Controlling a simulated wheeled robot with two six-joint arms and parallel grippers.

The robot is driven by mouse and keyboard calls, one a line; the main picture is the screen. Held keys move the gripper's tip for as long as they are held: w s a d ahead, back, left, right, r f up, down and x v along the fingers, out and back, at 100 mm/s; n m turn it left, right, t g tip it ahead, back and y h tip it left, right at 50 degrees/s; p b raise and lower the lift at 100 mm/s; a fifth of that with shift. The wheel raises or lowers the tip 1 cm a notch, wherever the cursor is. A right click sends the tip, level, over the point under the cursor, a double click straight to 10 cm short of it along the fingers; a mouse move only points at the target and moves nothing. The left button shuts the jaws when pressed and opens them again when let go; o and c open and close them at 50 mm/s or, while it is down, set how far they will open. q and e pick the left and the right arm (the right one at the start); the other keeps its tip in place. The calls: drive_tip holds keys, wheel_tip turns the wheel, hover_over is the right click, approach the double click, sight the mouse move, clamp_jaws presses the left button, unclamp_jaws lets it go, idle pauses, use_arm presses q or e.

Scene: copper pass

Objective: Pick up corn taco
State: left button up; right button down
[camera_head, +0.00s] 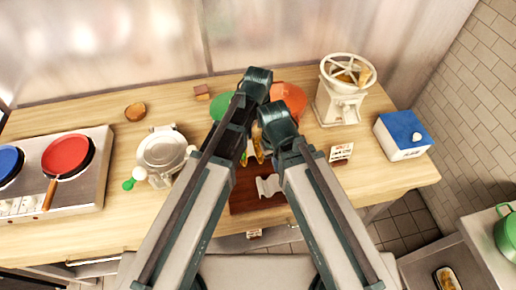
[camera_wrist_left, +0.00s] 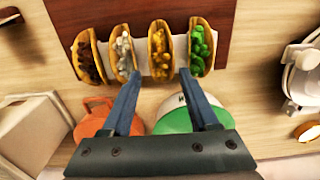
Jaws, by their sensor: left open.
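Several tacos stand in a row in a white holder (camera_wrist_left: 180,56) in the left wrist view. The taco with yellow-brown filling (camera_wrist_left: 160,46), which looks like the corn taco, is third from the left. The others have dark filling (camera_wrist_left: 89,56), white filling (camera_wrist_left: 123,54) and green filling (camera_wrist_left: 200,47). My left gripper (camera_wrist_left: 161,74) is open and empty; its fingertips are at the near edge of the row, either side of the corn taco. In the head view my arms hide most of the tacos. My right gripper's fingers are not visible.
The holder sits on a brown board (camera_head: 243,200). Orange (camera_wrist_left: 92,119) and green (camera_wrist_left: 172,122) round containers lie close by. A silver press (camera_head: 162,152), a stove with a red pan (camera_head: 67,154), a white grinder (camera_head: 340,103) and a blue-topped box (camera_head: 403,135) stand on the counter.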

sight(258, 143)
use_arm(q)
drive_tip(key=f+b, duration=0.4)
drive_tip(key=f, duration=0.1)
drive_tip(key=shift+s+a, duration=0.1)
drive_tip(key=shift+s, duration=0.1)
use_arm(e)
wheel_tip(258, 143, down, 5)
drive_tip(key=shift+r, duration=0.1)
use_arm(q)
drive_tip(key=shift+r, duration=0.1)
clamp_jaws()
